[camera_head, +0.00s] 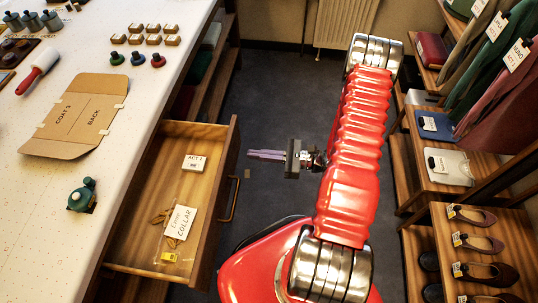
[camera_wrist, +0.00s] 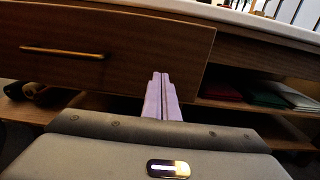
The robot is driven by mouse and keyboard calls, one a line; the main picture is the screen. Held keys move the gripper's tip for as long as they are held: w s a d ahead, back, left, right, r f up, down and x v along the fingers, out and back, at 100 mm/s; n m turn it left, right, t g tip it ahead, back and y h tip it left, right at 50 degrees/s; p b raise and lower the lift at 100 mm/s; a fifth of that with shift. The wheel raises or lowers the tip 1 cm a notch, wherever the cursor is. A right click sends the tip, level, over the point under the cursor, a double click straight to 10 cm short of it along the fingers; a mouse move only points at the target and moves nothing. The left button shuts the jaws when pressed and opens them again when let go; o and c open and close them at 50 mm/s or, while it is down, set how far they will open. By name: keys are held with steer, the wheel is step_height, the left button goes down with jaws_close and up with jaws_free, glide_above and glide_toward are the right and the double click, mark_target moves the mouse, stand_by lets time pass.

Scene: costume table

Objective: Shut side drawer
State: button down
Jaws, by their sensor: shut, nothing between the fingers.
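The side drawer (camera_head: 147,192) is pulled out from the table's side in the head view.
The white tabletop (camera_head: 60,130) holds a cardboard pattern (camera_head: 78,113), a red-handled tool (camera_head: 38,70) and a green pincushion-like item (camera_head: 82,195). Shelves with shoes (camera_head: 484,245) and folded clothes stand at the right. Grey floor (camera_head: 275,80) is clear between.

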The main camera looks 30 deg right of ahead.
mark_target(235, 152)
steer(key=shift+x, duration=1.95)
steer(key=shift+d, duration=0.3)
steer(key=shift+a, duration=0.2)
steer(key=shift+w+a, duration=0.1)
steer(key=shift+a, duration=0.05)
